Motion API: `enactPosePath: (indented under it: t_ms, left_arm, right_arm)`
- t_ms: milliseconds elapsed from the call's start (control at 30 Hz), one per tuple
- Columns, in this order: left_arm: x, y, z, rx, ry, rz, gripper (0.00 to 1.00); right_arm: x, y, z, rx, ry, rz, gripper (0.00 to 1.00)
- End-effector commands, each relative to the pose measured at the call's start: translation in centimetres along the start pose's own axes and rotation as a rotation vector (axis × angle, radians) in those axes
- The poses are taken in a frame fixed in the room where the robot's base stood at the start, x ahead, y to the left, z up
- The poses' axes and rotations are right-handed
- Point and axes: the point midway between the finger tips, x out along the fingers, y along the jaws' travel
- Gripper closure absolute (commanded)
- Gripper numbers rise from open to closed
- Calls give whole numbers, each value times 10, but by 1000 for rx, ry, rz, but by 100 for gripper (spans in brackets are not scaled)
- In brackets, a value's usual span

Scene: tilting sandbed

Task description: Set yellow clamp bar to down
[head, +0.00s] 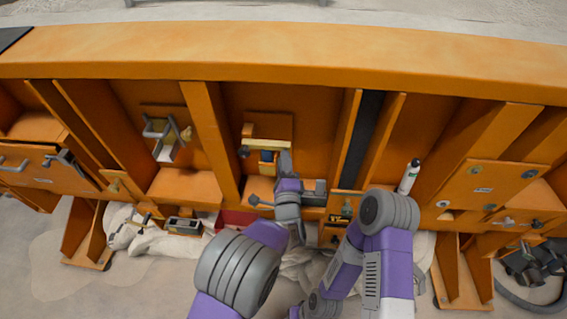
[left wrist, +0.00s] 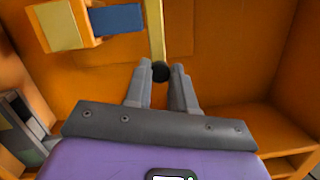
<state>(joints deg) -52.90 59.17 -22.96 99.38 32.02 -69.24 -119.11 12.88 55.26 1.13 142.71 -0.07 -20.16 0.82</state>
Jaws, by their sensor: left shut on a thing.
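The yellow clamp bar (head: 267,143) lies roughly level across an orange bay of the wall in the head view. In the left wrist view the bar (left wrist: 155,32) runs up and down the picture, with a black ball knob (left wrist: 160,71) at its near end. My left gripper (head: 286,160) is at the bar's right end in the head view. In the left wrist view its fingers (left wrist: 160,88) are on either side of the knob, shut on it; the contact is partly hidden. My right gripper is not in view; only my right arm shows.
A blue piece (head: 267,157) sits just below the bar; it also shows in the left wrist view (left wrist: 118,18). A grey handle frame (head: 163,137) is in the bay to the left. Orange ribs (head: 210,140) flank the bays. A white bottle (head: 409,177) stands right.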

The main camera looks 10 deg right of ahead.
Motion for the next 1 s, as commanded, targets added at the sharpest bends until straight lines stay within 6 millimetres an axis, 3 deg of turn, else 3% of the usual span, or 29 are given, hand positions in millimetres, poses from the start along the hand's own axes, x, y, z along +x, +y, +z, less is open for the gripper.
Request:
enactPosePath:
  t_ms: [200, 233, 300, 667, 1000]
  left_arm:
    - [0, 2, 0, 4, 0, 5, 100]
    - [0, 2, 0, 4, 0, 5, 74]
    - [0, 2, 0, 3, 0, 5, 65]
    - [-5, 2, 0, 1, 1, 4, 65]
    - [-54, 2, 0, 2, 2, 4, 65]
  right_arm:
    - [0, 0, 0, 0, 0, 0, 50]
    - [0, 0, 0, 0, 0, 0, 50]
    - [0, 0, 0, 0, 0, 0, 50]
    - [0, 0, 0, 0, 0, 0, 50]
    - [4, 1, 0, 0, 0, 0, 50]
